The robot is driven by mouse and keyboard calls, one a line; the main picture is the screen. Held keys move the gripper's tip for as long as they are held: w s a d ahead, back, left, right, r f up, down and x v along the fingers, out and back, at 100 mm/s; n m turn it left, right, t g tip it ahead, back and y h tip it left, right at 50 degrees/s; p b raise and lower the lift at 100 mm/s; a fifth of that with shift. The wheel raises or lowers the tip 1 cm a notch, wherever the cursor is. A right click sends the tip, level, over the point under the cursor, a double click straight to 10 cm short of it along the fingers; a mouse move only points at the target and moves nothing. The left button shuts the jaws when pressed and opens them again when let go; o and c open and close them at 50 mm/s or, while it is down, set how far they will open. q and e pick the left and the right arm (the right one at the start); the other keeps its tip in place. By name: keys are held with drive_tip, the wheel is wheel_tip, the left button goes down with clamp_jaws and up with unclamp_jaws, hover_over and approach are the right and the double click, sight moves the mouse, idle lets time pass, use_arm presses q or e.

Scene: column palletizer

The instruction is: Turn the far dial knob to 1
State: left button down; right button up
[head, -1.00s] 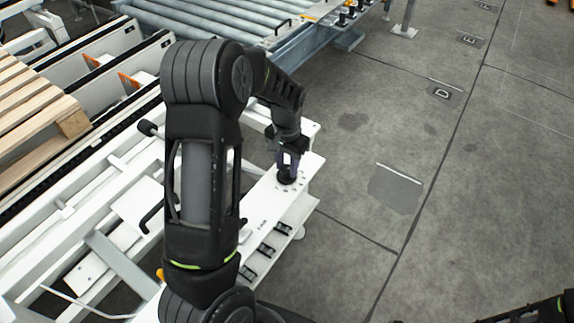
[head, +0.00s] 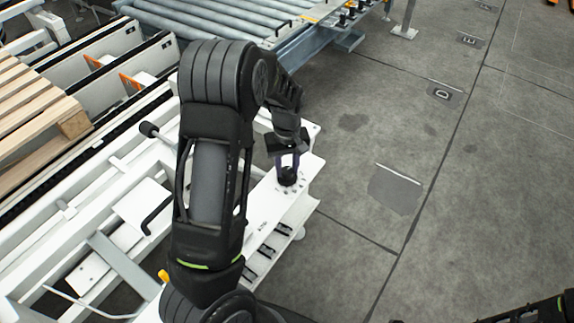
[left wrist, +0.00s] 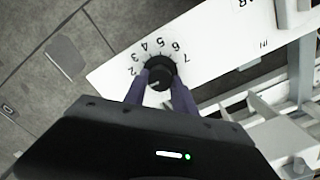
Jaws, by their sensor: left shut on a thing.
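The far dial knob (head: 287,177) is a round black knob at the far end of the white panel (head: 265,205). In the left wrist view the knob (left wrist: 158,73) has printed numbers around it, with 2 through 7 readable. A small light mark shows on the knob's lower side; I cannot tell exactly which number it points at, and the 1 is not visible. My left gripper (head: 287,166) comes down over the knob from above. Its two purple fingers (left wrist: 159,86) are shut on the knob, one on each side.
Several dark switches (head: 267,251) sit on the panel's nearer part. White machine frames and a black-knobbed lever (head: 149,129) stand to the left, with a wooden pallet (head: 40,105) beyond. A roller conveyor (head: 215,20) is at the back. Grey floor (head: 450,200) lies open on the right.

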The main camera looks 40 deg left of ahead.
sight(287, 170)
use_arm(q)
drive_tip(key=shift+n, duration=0.5)
drive_tip(key=c, duration=1)
unclamp_jaws()
drive_tip(key=shift+r, duration=0.1)
wheel_tip(287, 170, up, 8)
drive_tip(key=shift+f, duration=0.2)
